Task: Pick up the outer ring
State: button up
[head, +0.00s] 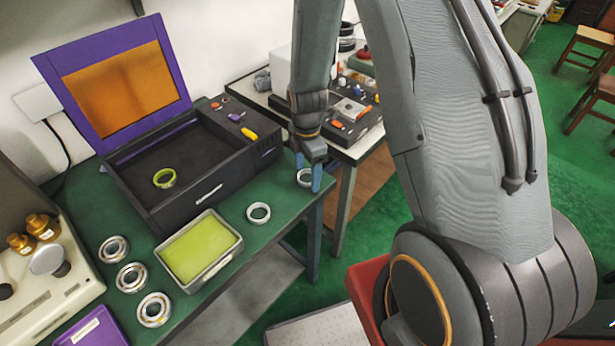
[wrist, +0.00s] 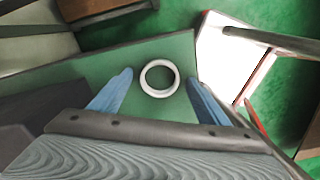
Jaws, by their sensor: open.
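A plain light-grey metal ring (wrist: 143,80), which looks like an outer ring, lies flat on the green bench top near its right end. In the wrist view it sits between the two blue fingertips of my gripper (wrist: 160,77), with a gap on each side. In the head view my gripper (head: 309,174) points down over this ring (head: 300,183), and a finger partly hides it. My gripper is open and holds nothing. A second similar ring (head: 258,221) lies on the bench to the left, right of a metal tray with a yellow-green pad.
The metal tray (head: 216,270) stands near the bench front. Behind it is a black case (head: 188,207) with an open purple lid and a yellow-green ring (head: 164,185) inside. Several bearings (head: 131,278) lie at left. A side table with instruments (head: 350,110) stands behind my gripper.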

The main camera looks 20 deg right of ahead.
jog(key=c, duration=1.2)
jog(key=shift+r, duration=0.1)
